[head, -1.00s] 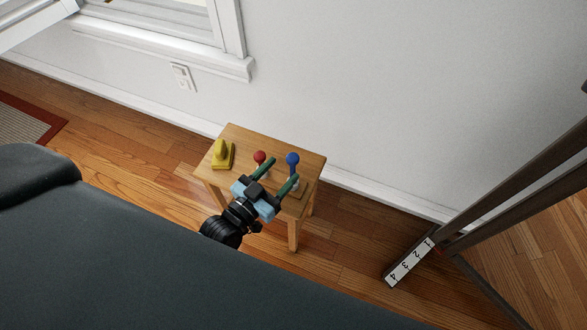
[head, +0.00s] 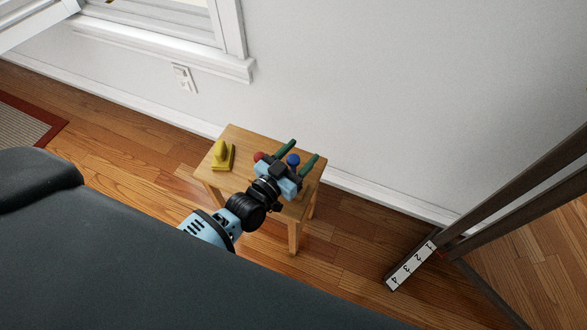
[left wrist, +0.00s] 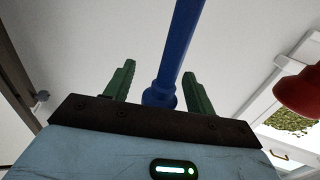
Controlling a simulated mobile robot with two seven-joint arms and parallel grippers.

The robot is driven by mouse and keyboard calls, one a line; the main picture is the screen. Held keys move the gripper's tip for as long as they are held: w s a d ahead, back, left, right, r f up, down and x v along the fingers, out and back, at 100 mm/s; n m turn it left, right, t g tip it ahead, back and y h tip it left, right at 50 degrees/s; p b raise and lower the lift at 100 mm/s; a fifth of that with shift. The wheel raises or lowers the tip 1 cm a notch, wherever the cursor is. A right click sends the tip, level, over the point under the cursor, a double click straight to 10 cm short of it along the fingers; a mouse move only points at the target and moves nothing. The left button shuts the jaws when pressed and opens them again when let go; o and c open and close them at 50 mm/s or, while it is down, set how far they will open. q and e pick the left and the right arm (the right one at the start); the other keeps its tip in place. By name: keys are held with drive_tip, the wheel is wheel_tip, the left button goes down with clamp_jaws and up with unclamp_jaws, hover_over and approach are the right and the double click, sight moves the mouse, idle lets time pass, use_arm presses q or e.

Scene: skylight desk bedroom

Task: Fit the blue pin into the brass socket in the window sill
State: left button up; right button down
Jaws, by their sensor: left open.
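The blue pin (head: 293,160) stands on the small wooden stool, its round head showing. My left gripper (head: 304,150) is open, with its green fingers on either side of the pin. In the left wrist view, the pin's blue shaft (left wrist: 182,45) rises between the spread fingers (left wrist: 158,80), and a gap shows on each side. The white window sill (head: 165,48) is at the upper left. I cannot make out the brass socket. My right gripper is not in view.
The stool (head: 236,138) also holds a red-headed pin (head: 259,156), partly hidden beside my gripper, and a yellow object (head: 221,156). The wall is close behind the stool. A dark frame with a numbered label (head: 410,267) stands at the right. A dark padded surface (head: 130,260) fills the front.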

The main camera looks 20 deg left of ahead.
use_arm(q)
drive_tip(key=c, duration=1)
drive_tip(key=shift+c, duration=0.2)
